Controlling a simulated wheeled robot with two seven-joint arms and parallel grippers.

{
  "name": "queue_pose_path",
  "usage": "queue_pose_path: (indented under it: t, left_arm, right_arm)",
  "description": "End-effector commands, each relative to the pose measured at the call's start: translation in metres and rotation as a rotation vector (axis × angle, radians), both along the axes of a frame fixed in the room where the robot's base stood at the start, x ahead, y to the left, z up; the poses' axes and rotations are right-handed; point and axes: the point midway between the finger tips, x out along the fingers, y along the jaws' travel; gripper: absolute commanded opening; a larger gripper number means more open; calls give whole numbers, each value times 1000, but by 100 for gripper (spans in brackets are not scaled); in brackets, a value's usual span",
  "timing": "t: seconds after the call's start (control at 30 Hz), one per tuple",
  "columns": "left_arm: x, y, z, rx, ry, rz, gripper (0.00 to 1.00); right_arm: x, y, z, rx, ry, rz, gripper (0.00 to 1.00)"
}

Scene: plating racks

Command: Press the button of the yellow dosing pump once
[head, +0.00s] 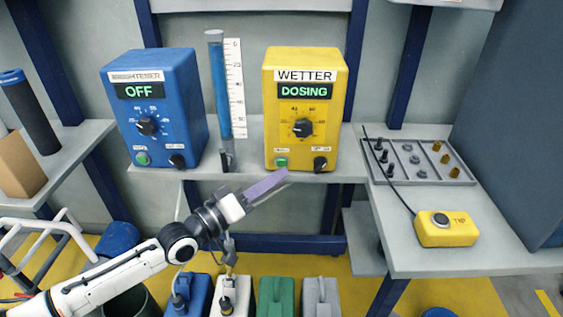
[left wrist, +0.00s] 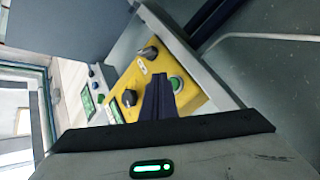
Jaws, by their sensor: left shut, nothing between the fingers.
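The yellow dosing pump (head: 329,105) stands on the back shelf in the head view, labelled WETTER, its display reading DOSING. Its green button (head: 281,162) is at the lower left of its face, a black knob (head: 320,164) at the lower right. My left gripper (head: 284,173) is shut and empty, its tips just below the green button. In the left wrist view, the fingers (left wrist: 158,82) point at the yellow face (left wrist: 130,75), with the green button (left wrist: 177,85) right beside the tips. I cannot tell whether they touch. My right gripper is not in view.
A blue pump (head: 188,100) reading OFF stands to the left, with a blue measuring tube (head: 220,90) between the pumps. On the right bench are a grey rack (head: 418,172) and a yellow button box (head: 447,235) with a cable. Several canisters (head: 272,297) stand below the shelf.

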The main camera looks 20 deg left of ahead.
Motion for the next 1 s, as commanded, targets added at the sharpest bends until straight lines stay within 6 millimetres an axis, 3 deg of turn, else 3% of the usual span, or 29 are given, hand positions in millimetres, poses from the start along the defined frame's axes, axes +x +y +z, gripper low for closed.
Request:
queue_pose_path:
  t: [0.2,0.43,1.0]
  left_arm:
    - [-22,-7,4,-3,5,-1,0]
    - [-41,-12,3,-2,3,0,0]
    - [-44,-13,1,-1,0,0,0]
  right_arm:
    - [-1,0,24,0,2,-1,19]
    - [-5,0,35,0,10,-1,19]
    - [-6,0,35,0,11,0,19]
